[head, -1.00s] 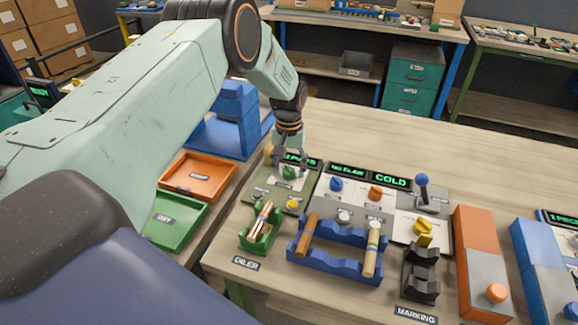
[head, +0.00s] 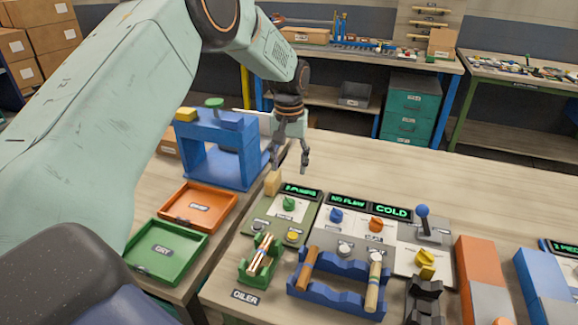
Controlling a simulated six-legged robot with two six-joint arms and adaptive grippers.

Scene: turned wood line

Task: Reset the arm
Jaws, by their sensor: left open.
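My left gripper (head: 291,150) hangs open and empty above the back edge of the workbench, with its fingers pointing down. It is above and behind the green oiler panel (head: 265,213) and apart from it. The green knob (head: 288,204) on that panel is uncovered. My left arm comes in from the left and crosses the upper left of the view. My right gripper is not in view.
A green oiler holder (head: 261,262) holds wooden pieces. A blue rack (head: 337,290) carries two turned pieces. An orange tray (head: 198,206), a green tray (head: 165,250) and a blue stand (head: 221,150) are at left. The bench's back right is clear.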

